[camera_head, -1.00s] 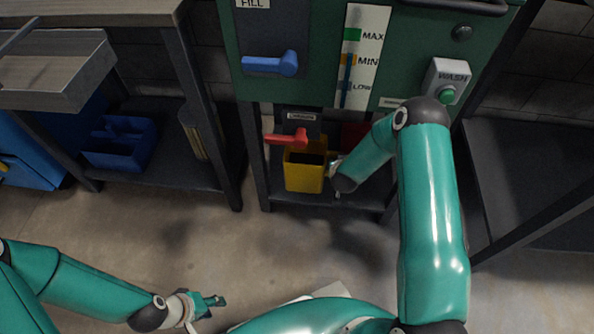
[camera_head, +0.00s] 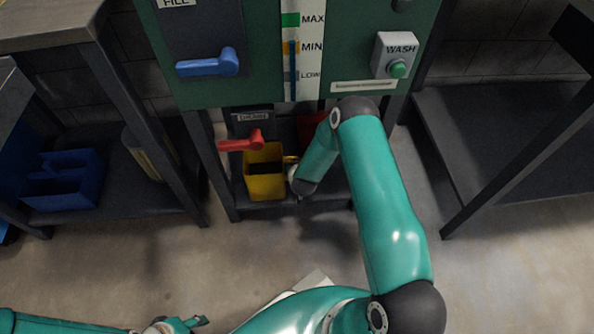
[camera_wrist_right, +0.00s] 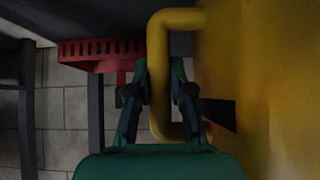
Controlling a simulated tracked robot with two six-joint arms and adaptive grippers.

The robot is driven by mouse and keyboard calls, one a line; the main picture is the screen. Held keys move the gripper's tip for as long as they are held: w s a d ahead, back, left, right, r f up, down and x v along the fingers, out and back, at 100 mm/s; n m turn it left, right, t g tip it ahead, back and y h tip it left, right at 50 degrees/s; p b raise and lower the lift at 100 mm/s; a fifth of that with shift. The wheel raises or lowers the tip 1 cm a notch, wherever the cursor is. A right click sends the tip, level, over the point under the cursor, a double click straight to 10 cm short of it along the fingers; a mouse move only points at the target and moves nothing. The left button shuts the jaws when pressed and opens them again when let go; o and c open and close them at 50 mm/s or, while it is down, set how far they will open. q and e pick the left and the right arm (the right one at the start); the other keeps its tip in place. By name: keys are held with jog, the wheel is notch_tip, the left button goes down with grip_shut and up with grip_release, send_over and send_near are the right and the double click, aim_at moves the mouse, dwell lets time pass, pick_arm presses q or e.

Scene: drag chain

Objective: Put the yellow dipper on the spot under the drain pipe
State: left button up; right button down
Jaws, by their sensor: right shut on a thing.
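The yellow dipper (camera_head: 265,178) is an open-topped yellow box at the lower shelf of the green machine, below and slightly right of the red lever (camera_head: 240,143). I cannot tell whether it rests on the shelf. My right gripper (camera_head: 291,171) is at its right side in the head view. In the right wrist view, my right gripper (camera_wrist_right: 162,88) is shut on the dipper's yellow handle (camera_wrist_right: 158,45), with the dipper's wall (camera_wrist_right: 270,90) beside it. My left gripper (camera_head: 188,323) is empty near the bottom edge, partly cut off. The drain pipe and the spot are not clearly visible.
The green machine (camera_head: 355,60) carries a blue lever (camera_head: 208,64) and a WASH button (camera_head: 398,68). A red part (camera_head: 312,127) is behind my right arm; a red slotted part (camera_wrist_right: 100,50) shows in the wrist view. A blue caddy (camera_head: 62,182) is on the left shelf. Dark frame legs flank the dipper.

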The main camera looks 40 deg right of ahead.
jog(key=shift+d+f, duration=0.1)
jog(key=shift+f, duration=0.6)
jog(key=c, duration=1)
grip_release()
jog(key=shift+s, duration=0.1)
jog(key=shift+c, duration=0.2)
